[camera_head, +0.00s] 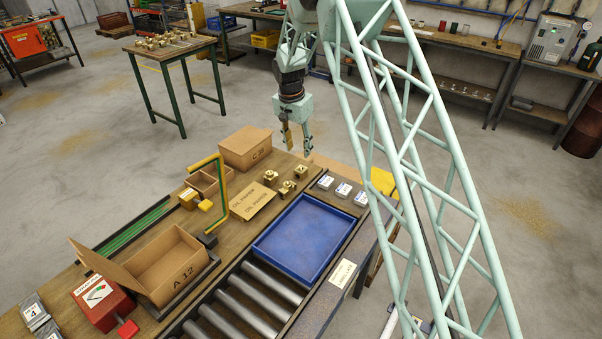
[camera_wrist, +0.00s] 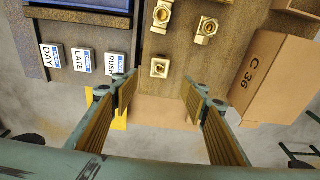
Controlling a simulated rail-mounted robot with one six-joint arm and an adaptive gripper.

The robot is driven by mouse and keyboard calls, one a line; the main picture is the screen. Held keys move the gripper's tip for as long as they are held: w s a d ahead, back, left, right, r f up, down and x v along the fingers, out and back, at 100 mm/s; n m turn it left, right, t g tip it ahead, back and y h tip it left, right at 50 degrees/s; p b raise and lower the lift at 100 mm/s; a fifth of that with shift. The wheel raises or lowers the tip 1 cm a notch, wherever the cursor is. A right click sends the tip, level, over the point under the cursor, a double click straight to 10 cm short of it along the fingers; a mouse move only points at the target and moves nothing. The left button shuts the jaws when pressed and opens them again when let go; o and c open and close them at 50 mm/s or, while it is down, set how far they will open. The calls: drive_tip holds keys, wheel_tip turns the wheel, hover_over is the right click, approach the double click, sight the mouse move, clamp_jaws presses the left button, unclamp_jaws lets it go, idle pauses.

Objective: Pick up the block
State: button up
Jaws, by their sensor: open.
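Several small brass blocks with round openings sit on the wooden bench. The one nearest the bench's far edge, a squarish brass block, shows in the head view (camera_head: 301,172) and in the wrist view (camera_wrist: 160,67). Another brass block (camera_head: 287,188) (camera_wrist: 206,30) and a third (camera_head: 270,178) sit close by. My gripper (camera_head: 297,150) hangs above the far end of the bench, fingers pointing down. In the wrist view its two fingers (camera_wrist: 160,91) are wide apart with nothing between them. The squarish block lies just beyond the fingertips, apart from them.
Three white-labelled blocks, DAY (camera_wrist: 51,60), LATE (camera_wrist: 83,61) and RUSH (camera_wrist: 115,63), stand in a row beside the brass blocks. A cardboard box marked C 36 (camera_wrist: 262,80) is on the other side. A blue tray (camera_head: 300,238), rollers (camera_head: 245,302) and an open box (camera_head: 178,268) lie nearer.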

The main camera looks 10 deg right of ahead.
sight(301, 168)
idle(0.4)
drive_tip(key=shift+w+d+f, duration=0.15)
drive_tip(key=shift+f, duration=1.25)
drive_tip(key=shift+w+d+f, duration=0.15)
drive_tip(key=shift+w+f, duration=0.05)
drive_tip(key=shift+f, duration=1.25)
drive_tip(key=shift+w+d+f, duration=0.15)
drive_tip(key=shift+f, duration=1.25)
drive_tip(key=shift+f, duration=0.1)
drive_tip(key=shift+w+d+f, duration=0.1)
drive_tip(key=shift+d+f, duration=0.05)
drive_tip(key=shift+f, duration=1.1)
drive_tip(key=shift+w+d+f, duration=0.1)
drive_tip(key=shift+d+f, duration=0.05)
drive_tip(key=shift+f, duration=1.05)
drive_tip(key=c, duration=1.3)
drive_tip(key=shift+o, duration=0.2)
drive_tip(key=shift+r, duration=0.1)
drive_tip(key=shift+r, duration=4.95)
